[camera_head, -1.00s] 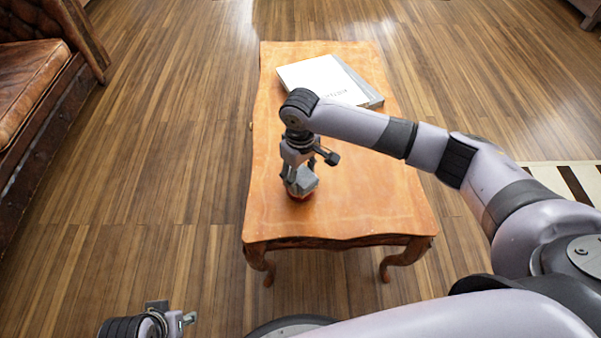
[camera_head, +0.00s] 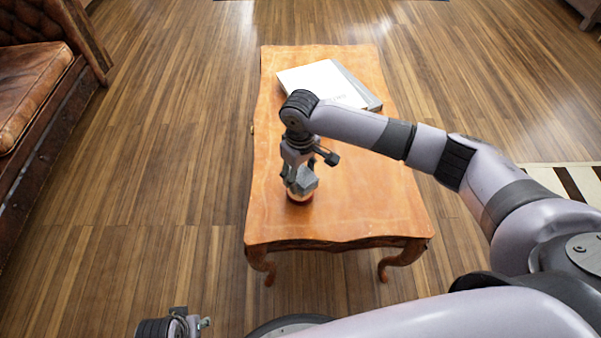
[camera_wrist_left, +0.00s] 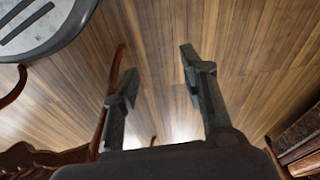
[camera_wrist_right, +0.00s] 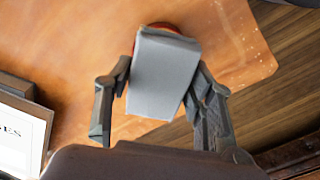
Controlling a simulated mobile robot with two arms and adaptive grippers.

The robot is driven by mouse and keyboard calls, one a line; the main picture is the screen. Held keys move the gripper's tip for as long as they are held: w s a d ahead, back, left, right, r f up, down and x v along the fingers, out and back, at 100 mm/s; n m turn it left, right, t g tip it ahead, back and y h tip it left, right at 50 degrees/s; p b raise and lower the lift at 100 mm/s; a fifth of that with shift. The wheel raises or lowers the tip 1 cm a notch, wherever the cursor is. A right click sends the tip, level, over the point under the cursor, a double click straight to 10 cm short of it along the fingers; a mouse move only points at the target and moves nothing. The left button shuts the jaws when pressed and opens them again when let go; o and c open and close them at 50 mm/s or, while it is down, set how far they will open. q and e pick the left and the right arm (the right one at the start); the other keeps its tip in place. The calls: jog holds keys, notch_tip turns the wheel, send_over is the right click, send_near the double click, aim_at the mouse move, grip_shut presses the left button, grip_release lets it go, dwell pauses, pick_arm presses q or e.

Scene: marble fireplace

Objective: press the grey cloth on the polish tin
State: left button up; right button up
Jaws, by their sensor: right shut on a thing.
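The grey cloth (camera_wrist_right: 160,75) is a block-like folded piece between the fingers of my right gripper (camera_wrist_right: 158,90), which is shut on it. In the head view the cloth (camera_head: 305,182) shows below my right gripper (camera_head: 299,180). The polish tin (camera_head: 300,198) is a small round thing with a red edge on the table, right under the cloth. In the right wrist view only a red rim of the tin (camera_wrist_right: 165,27) shows past the cloth. The cloth looks to be touching the tin's top, mostly hiding it. My left gripper (camera_wrist_left: 155,80) is open and empty above the floor.
The wooden table (camera_head: 370,205) has bare room to the right of the tin. A white book or box (camera_head: 320,82) lies at its far end. A brown leather sofa (camera_head: 30,90) stands at the left, and a striped rug (camera_head: 570,182) lies at the right.

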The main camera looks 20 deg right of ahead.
aim_at(300, 173)
jog(key=shift+r+p, duration=0.55)
jog(key=shift+p, duration=0.15)
jog(key=shift+r+p, duration=0.45)
jog(key=shift+p, duration=0.15)
jog(key=shift+r+p, duration=0.45)
jog(key=shift+p, duration=0.15)
pick_arm(q)
jog(key=s+a+f+g, duration=0.1)
jog(key=s+f, duration=0.7)
jog(key=f, duration=0.5)
jog(key=shift+s+f+p, duration=0.3)
jog(key=shift+s+p, duration=0.05)
jog(key=shift+p, duration=0.1)
pick_arm(e)
jog(key=shift+r, duration=0.3)
